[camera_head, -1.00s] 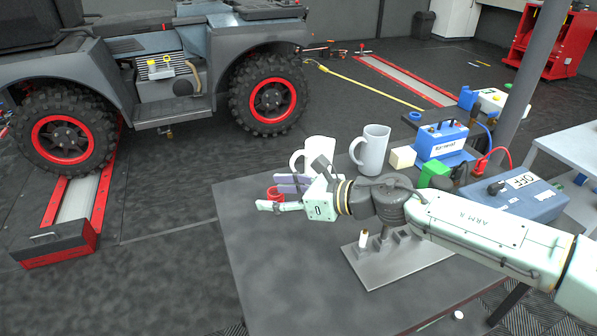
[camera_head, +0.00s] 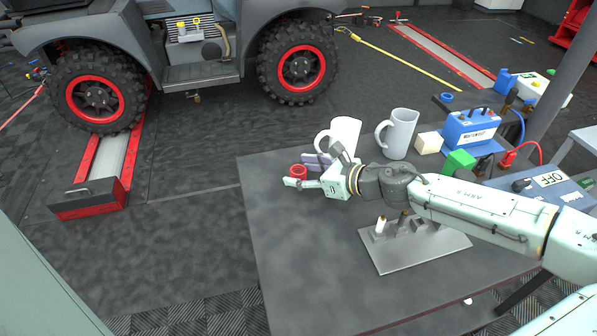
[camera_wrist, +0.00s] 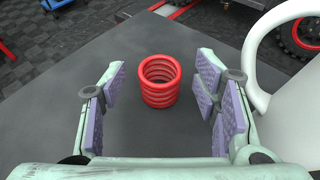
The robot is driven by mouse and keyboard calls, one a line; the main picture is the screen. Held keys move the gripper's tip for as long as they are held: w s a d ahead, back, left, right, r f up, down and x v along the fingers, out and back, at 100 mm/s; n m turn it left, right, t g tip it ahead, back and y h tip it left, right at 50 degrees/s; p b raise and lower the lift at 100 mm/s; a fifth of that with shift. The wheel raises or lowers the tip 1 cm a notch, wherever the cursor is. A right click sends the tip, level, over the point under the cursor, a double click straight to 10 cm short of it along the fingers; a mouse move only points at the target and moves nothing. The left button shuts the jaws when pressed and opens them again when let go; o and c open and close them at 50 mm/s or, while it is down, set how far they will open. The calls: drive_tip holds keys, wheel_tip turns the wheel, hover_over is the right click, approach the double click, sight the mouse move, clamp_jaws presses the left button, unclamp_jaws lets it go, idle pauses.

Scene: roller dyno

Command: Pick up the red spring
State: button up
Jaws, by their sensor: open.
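The red spring (camera_wrist: 160,82) stands upright on the dark table in the wrist view, between my open fingers and a little ahead of them. In the head view the spring (camera_head: 298,171) shows just beyond the fingertips, partly hidden by my gripper. My gripper (camera_head: 308,172) is open and empty, low over the table's far left part. In the wrist view its purple finger pads (camera_wrist: 158,92) stand apart on both sides of the spring, with gaps on each side.
A white mug (camera_head: 346,132) stands close beside my gripper; its handle (camera_wrist: 268,62) is near the right finger. A grey mug (camera_head: 402,133), a blue box (camera_head: 470,130) and a green block (camera_head: 459,162) stand behind. A metal stand (camera_head: 437,250) is nearer. The table's left part (camera_head: 290,250) is clear.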

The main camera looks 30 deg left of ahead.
drive_tip(key=c, duration=1.2)
drive_tip(key=shift+c, duration=0.2)
